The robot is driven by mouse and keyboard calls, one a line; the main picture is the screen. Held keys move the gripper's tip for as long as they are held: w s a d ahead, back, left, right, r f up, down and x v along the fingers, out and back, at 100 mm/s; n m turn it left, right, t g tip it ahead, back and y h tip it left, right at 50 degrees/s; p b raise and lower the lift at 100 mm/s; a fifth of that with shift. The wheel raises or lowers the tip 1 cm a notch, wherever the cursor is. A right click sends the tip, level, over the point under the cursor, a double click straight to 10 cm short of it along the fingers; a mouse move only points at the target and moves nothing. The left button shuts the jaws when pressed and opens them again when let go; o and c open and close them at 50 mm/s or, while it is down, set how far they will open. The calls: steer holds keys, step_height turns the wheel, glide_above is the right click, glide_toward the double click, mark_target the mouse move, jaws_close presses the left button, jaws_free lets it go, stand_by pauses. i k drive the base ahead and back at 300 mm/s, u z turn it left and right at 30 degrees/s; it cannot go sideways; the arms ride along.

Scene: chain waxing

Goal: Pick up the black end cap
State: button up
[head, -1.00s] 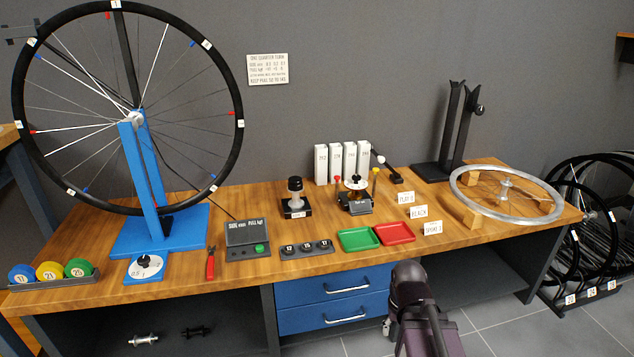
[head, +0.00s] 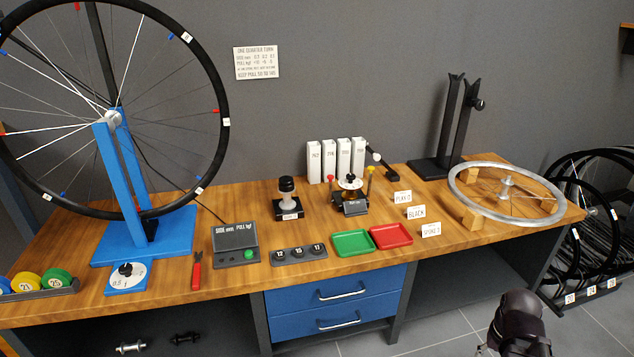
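I cannot single out a black end cap with certainty. Dark round pieces marked with numbers sit in a small grey rack (head: 301,255) at the bench's front middle. A black-topped knob stands on a grey cylinder on a black base (head: 288,208) behind them. A card reading BLACK (head: 416,212) stands right of the middle, with no end cap plainly visible beside it. A dark part of my arm shows at the bottom right, in front of the bench. My gripper's fingers are not visible, and the arm touches nothing on the bench.
A green tray (head: 352,243) and a red tray (head: 391,236) lie near the front edge. A wheel on a blue stand (head: 145,243) fills the left. A silver rim (head: 458,195) lies on wooden blocks at the right. Blue drawers (head: 335,292) are below.

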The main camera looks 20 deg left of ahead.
mark_target(287, 184)
steer(key=z, duration=0.95)
steer(key=i, duration=0.9)
steer(key=u, duration=3.5)
steer(key=i, duration=0.1)
steer(key=z, duration=1.25)
